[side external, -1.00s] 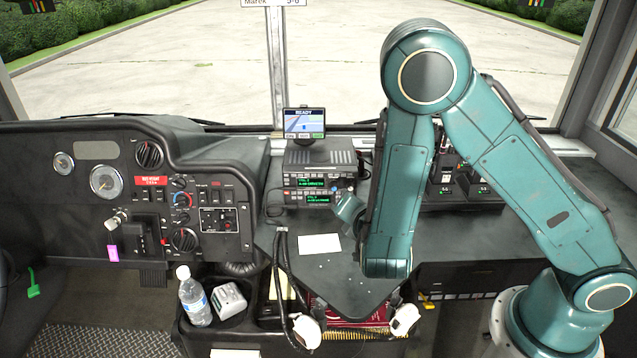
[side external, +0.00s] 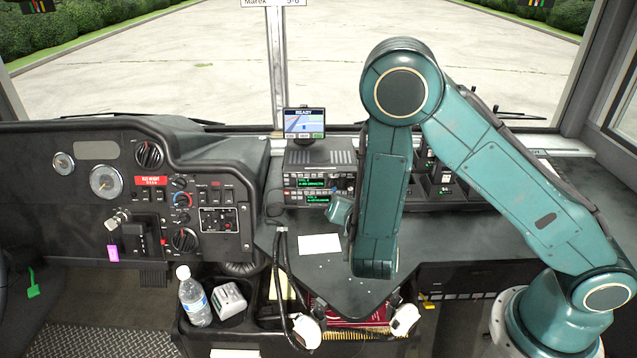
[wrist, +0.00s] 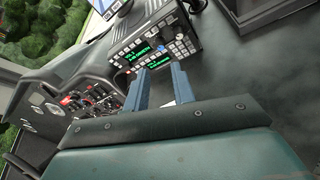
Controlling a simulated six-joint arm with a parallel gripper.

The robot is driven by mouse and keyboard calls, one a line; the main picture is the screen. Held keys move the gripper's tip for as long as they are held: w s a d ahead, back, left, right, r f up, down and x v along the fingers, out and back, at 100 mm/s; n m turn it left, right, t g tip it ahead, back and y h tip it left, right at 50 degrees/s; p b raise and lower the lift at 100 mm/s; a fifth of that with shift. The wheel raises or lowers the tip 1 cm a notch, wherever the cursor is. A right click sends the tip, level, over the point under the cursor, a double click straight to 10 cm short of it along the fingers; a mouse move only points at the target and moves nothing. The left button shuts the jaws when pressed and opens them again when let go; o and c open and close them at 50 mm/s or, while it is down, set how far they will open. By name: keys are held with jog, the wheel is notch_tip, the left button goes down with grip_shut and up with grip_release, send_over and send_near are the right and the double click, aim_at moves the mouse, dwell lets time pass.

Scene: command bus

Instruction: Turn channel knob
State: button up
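Two stacked radio units (side external: 300,184) with green displays stand on the dash. The upper unit's display (wrist: 136,53) and keypad (wrist: 178,41) show in the wrist view, with the lower display (wrist: 150,68) below. A small bluish round knob (wrist: 164,58) seems to show between the displays; I cannot tell surely which knob is the channel knob. My gripper (wrist: 158,76) is open, its two blue-grey fingers apart with nothing between them. The fingertips overlap the lower unit in the wrist view; contact does not show.
A small screen reading READY (side external: 304,123) stands behind the radios. A white card (side external: 319,244) lies on the dark counter in front. Cables and two handsets (side external: 306,331) hang at the front edge. More devices (side external: 443,185) stand right of my arm.

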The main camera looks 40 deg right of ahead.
aim_at(335, 187)
jog(key=shift+x, duration=5.5)
grip_shut()
